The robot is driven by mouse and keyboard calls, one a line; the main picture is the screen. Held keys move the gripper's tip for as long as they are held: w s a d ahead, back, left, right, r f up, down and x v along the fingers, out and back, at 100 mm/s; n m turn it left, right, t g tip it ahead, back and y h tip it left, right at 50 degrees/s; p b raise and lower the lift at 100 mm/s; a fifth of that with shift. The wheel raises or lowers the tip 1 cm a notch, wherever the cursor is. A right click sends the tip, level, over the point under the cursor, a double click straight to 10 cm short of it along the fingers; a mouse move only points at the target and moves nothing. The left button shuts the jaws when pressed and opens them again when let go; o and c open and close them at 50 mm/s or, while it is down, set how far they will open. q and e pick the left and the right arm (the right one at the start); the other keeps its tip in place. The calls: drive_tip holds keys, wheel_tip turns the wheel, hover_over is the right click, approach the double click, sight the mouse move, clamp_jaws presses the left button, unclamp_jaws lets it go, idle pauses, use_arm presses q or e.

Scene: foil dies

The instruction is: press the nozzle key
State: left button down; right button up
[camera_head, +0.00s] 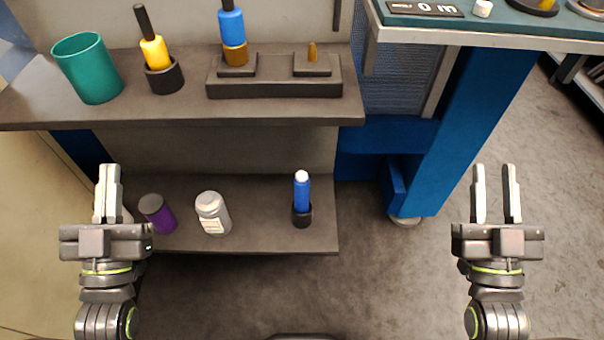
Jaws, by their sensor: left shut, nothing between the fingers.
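No key marked as a nozzle key can be made out. A teal-topped bench (440,38) at the upper right bears a black plate with white marks (425,8), a small white knob or key (482,8) and a dark round piece with yellow (535,5); the top edge of the picture cuts this area off. My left gripper (108,193) is shut and empty at the lower left, in front of the lower shelf. My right gripper (496,193) is open and empty over the floor at the right, apart from the bench.
The upper shelf (180,112) holds a green cup (88,68), a yellow-handled tool (154,50), a blue-handled tool (231,25) and a dark block (275,88). The lower shelf (265,240) holds a purple can (158,213), white bottle (212,213) and blue tool (302,195).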

clamp_jaws()
idle(1.4)
